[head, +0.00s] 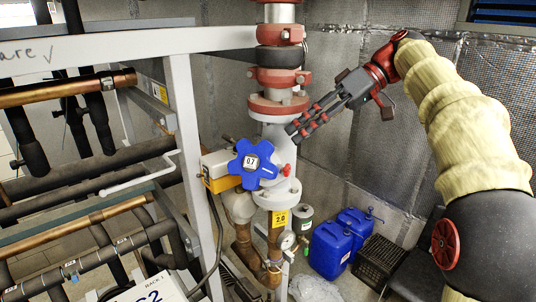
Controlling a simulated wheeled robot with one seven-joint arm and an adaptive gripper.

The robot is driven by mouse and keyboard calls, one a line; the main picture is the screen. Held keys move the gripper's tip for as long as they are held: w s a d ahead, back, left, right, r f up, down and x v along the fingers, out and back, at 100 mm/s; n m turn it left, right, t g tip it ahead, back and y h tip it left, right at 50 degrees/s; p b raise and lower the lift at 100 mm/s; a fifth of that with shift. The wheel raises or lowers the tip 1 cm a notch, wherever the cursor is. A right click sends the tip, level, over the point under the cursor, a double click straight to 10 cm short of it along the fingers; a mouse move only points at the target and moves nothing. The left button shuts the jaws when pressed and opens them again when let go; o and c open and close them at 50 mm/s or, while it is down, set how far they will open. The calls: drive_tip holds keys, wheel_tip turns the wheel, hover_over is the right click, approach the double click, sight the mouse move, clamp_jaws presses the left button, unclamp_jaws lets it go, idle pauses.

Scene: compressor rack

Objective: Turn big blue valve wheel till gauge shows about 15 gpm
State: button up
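The big blue valve wheel (255,163) is a star-shaped knob with several lobes, left of centre. Its white centre label reads 0.7. It sits on the front of a grey vertical valve body. A small round gauge (287,240) with a white face is lower down on the pipe; its reading is too small to make out. My gripper (294,133) comes in from the upper right, its dark fingers with red joints pointing down-left. The fingertips are up and right of the wheel, apart from it in the picture. The angle hides how far the fingers are spread.
A red-flanged pipe (280,78) rises above the valve. A white frame post (193,160) stands left of the wheel, with a yellow-and-white box (218,166) between. A yellow 2.0 tag (279,219) hangs below. Blue jugs (333,247) and a black crate (377,262) stand on the floor.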

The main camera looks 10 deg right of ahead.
drive_tip(key=s+f+m+t+y+b, duration=0.1)
drive_tip(key=s+f+y+b, duration=0.1)
drive_tip(key=s, duration=0.2)
drive_tip(key=t+y+p, duration=0.1)
drive_tip(key=t+y, duration=0.1)
drive_tip(key=t, duration=0.1)
approach(243, 166)
drive_tip(key=shift+m, duration=0.3)
drive_tip(key=x, duration=0.4)
drive_tip(key=w+x, duration=0.1)
drive_tip(key=x, duration=0.3)
drive_tip(key=shift+d+f, duration=0.2)
drive_tip(key=shift+d, duration=0.05)
drive_tip(key=shift+c, duration=1)
drive_tip(key=c, duration=0.4)
clamp_jaws()
